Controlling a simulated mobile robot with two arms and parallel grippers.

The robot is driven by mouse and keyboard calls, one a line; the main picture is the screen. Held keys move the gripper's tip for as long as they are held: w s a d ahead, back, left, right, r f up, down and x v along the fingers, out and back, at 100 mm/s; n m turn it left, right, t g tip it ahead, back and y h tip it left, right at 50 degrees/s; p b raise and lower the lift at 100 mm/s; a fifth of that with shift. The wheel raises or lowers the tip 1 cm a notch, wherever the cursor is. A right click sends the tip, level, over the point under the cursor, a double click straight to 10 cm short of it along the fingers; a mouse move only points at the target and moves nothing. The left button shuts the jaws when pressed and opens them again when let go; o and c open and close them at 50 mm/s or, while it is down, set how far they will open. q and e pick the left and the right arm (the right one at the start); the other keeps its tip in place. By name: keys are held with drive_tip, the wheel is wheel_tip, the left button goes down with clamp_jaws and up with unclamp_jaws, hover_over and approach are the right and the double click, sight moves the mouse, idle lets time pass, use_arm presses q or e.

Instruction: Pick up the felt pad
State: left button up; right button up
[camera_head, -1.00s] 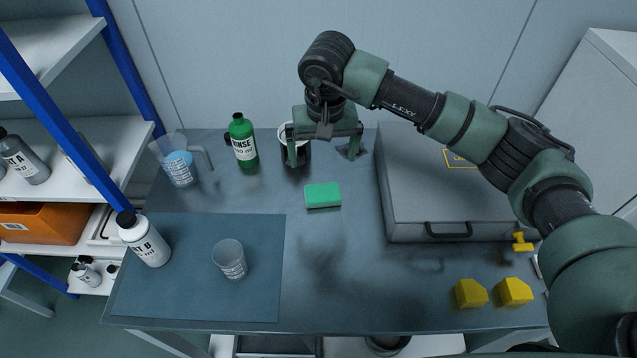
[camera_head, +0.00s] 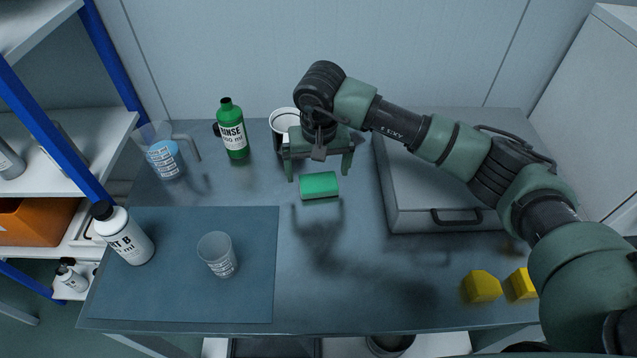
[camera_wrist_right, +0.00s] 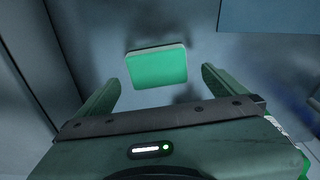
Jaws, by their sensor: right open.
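The felt pad appears to be the green rectangular block (camera_head: 319,185) lying flat on the table, left of the grey case. My right gripper (camera_head: 319,172) is open and points down over the table, just behind and above the pad. In the right wrist view the green pad (camera_wrist_right: 157,67) shows between and a little beyond the two spread fingers (camera_wrist_right: 160,80). The fingers do not appear to touch it. My left gripper is out of view.
A green rinse bottle (camera_head: 233,130), a jug of blue liquid (camera_head: 165,160) and a white-rimmed container (camera_head: 284,122) stand behind. A clear cup (camera_head: 218,255) and white bottle (camera_head: 124,236) stand left. The grey case (camera_head: 430,180) and yellow blocks (camera_head: 482,286) are right.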

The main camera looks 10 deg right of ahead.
sight(318, 181)
drive_tip(key=f, duration=0.3)
drive_tip(key=shift+w+d+f+p, duration=0.2)
drive_tip(key=shift+w+f+p, duration=0.05)
drive_tip(key=shift+p, duration=0.15)
drive_tip(key=shift+w+f, duration=0.1)
drive_tip(key=shift+f, duration=0.15)
drive_tip(key=c, duration=1.3)
drive_tip(key=shift+o, duration=0.2)
drive_tip(key=shift+r, duration=0.15)
wheel_tip(318, 181, up, 20)
drive_tip(key=b, duration=0.2)
drive_tip(key=shift+b, duration=0.4)
drive_tip(key=o, duration=0.6)
drive_tip(key=c, duration=0.5)
